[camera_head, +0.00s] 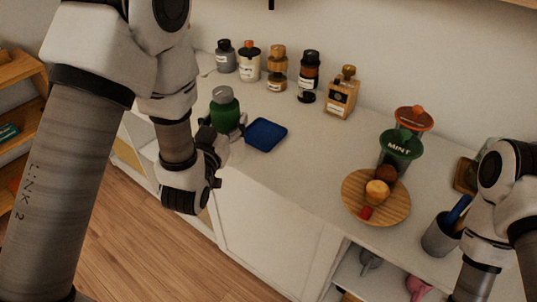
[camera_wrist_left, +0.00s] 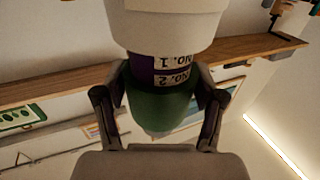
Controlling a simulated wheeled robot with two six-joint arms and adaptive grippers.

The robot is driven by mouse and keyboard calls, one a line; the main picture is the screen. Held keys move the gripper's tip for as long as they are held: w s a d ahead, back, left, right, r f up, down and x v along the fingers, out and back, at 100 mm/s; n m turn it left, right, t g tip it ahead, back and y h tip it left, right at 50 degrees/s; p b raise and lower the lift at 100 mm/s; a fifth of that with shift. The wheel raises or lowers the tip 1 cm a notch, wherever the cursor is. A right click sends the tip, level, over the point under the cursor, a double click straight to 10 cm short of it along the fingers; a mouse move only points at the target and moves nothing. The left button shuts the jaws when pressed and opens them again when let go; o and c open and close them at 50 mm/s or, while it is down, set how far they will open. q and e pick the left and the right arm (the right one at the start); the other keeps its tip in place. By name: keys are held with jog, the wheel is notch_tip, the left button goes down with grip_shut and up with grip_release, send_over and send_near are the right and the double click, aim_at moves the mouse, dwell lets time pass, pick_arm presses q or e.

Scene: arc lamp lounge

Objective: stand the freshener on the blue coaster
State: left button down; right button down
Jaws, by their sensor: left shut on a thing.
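The freshener (camera_head: 227,115) has a green body and a paler grey-green top in the head view. My left gripper (camera_head: 217,133) is shut on it and holds it about upright at the counter's front edge. In the left wrist view, my left gripper's fingers (camera_wrist_left: 163,100) clasp the green part of the freshener (camera_wrist_left: 160,105), with a purple lettered band and a white section beside it. The blue coaster (camera_head: 266,135) lies flat and empty on the counter, just right of the freshener. Whether the freshener touches the counter is unclear. My right gripper is out of view.
Several bottles and jars, including an amber bottle (camera_head: 342,93), stand along the wall behind the coaster. A round wooden board (camera_head: 359,203) with small items, a mint-labelled container (camera_head: 401,146) and a grey cup (camera_head: 440,237) are at right. The white counter (camera_head: 310,160) is clear between.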

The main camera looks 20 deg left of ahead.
pick_arm(q)
jog(key=shift+w+a+f, duration=0.1)
jog(key=shift+w+a, duration=0.05)
jog(key=shift+w, duration=0.1)
jog(key=w, duration=0.1)
jog(key=w+d+p, duration=0.1)
jog(key=w, duration=0.1)
jog(key=shift+w+d+r, duration=0.2)
jog(key=shift+w+r, duration=0.05)
jog(key=shift+w, duration=0.15)
jog(key=w+d+f+p, duration=0.2)
jog(key=w+f, duration=0.3)
jog(key=w, duration=0.6)
jog(key=shift+d, duration=0.35)
jog(key=shift+c, duration=0.6)
grip_release()
jog(key=shift+s, duration=0.1)
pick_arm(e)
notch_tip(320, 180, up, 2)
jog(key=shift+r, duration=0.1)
pick_arm(q)
jog(key=s+b, duration=0.1)
jog(key=s, duration=1.1)
jog(key=shift+d, duration=0.3)
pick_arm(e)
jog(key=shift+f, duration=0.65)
